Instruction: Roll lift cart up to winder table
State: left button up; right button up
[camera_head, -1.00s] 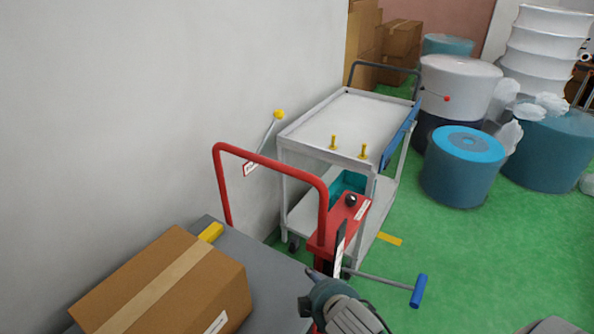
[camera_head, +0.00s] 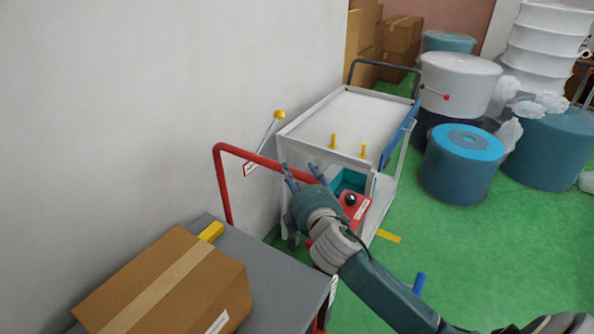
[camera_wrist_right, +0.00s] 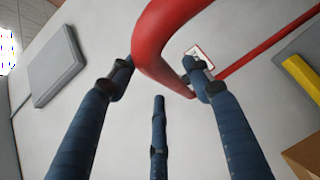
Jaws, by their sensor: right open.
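The lift cart has a grey platform (camera_head: 275,285) and a red tubular push handle (camera_head: 222,185), standing at lower left beside the wall. A white two-level table (camera_head: 345,115) with two yellow pins stands just beyond the handle; it may be the winder table. My right gripper (camera_head: 302,172) is open at the handle's top bar and hides its right corner. In the right wrist view the red handle's bend (camera_wrist_right: 150,40) lies near the spread fingers of my right gripper (camera_wrist_right: 158,85), which are not closed on it. My left gripper is not in view.
A taped cardboard box (camera_head: 165,285) and a yellow block (camera_head: 211,231) are on the cart. A red control box (camera_head: 355,205) sits beside the handle. Blue rolls (camera_head: 460,165) stand at right. The wall (camera_head: 110,120) is close at left.

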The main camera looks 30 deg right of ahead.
jog(key=shift+x, duration=1.15)
